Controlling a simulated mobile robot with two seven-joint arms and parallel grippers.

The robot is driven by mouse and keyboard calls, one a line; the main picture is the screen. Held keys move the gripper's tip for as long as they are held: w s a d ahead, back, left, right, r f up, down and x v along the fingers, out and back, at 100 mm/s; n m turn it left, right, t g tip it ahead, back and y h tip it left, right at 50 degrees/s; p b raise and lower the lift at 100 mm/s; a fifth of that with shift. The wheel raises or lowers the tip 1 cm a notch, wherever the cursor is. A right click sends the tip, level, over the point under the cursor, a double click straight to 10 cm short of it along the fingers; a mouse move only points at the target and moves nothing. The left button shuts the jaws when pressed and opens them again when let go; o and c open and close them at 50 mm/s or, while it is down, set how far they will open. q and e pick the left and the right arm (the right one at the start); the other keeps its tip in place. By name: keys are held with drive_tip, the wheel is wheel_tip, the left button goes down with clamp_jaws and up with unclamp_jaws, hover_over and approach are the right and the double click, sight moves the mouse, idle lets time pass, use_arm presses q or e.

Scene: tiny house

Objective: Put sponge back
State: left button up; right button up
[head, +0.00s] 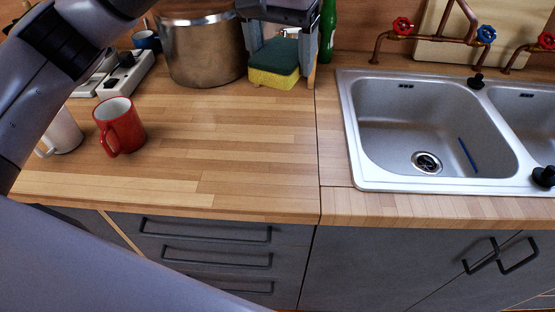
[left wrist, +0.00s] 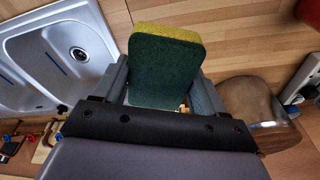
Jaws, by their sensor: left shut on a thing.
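A sponge (head: 274,64), dark green on top and yellow below, is at the back of the wooden counter. My left gripper (head: 279,52) reaches down from above with a finger on each side of it and is shut on it. In the left wrist view the sponge (left wrist: 166,65) stands out between the two fingers of the left gripper (left wrist: 165,88), its green face toward the camera and a yellow edge at the far end. I cannot tell whether its underside touches the counter. My right gripper is not in view.
A steel pot (head: 202,50) stands just left of the sponge, and a green bottle (head: 327,30) is close on the right. A metal sink (head: 440,125) lies further right. A red mug (head: 119,127) and a white mug (head: 62,132) stand at left. The counter's front middle (head: 225,160) is clear.

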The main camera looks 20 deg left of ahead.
sight(283, 157)
use_arm(q)
drive_tip(key=shift+s+d+r, duration=0.1)
drive_tip(key=shift+d+r, duration=0.1)
drive_tip(key=shift+r, duration=0.2)
wheel_tip(283, 157, down, 20)
drive_tip(key=shift+r+p, duration=0.15)
drive_tip(key=shift+p, duration=0.55)
drive_tip(key=o, duration=0.9)
drive_tip(key=shift+o, duration=0.2)
